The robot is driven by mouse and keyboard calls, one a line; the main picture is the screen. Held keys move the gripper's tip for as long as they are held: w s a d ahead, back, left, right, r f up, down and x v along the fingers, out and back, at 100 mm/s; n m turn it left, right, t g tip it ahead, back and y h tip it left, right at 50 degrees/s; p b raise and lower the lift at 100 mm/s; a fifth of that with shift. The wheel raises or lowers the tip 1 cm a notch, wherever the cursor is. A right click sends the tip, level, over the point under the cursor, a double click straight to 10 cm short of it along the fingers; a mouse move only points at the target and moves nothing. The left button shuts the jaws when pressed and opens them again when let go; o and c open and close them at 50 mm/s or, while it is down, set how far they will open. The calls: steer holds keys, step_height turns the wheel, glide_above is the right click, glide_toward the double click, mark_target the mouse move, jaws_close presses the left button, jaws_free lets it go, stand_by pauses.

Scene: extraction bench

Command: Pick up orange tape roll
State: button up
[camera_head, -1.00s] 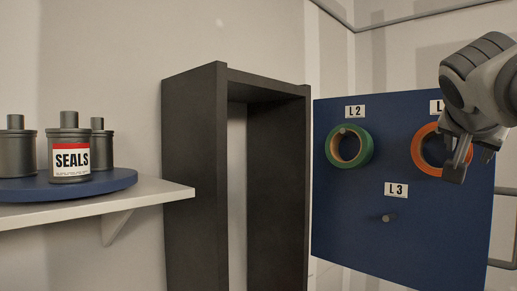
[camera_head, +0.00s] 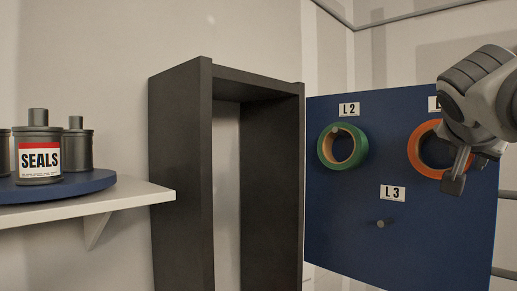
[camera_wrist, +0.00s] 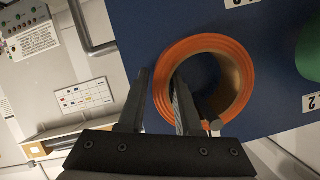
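The orange tape roll (camera_head: 416,148) hangs on the blue board at the right in the head view, partly hidden by my gripper (camera_head: 460,172). In the wrist view the orange roll (camera_wrist: 233,48) is a ring around a dark hole, with a peg (camera_wrist: 214,124) at its lower part. My gripper (camera_wrist: 160,78) is open. One finger appears outside the ring's left edge, with a small gap in the picture. The other finger overlaps the hole, so the ring's left wall appears between them. I cannot tell how deep the fingers reach, and I see no contact.
A green tape roll (camera_head: 325,147) hangs under label L2 (camera_head: 349,109) on the blue board (camera_head: 340,210). A bare peg (camera_head: 381,224) sits below L3. A dark open frame (camera_head: 180,170) stands left of the board. A shelf (camera_head: 130,196) holds SEALS canisters (camera_head: 40,155).

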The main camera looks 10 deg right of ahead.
jaws_close()
steer(key=shift+r, duration=0.1)
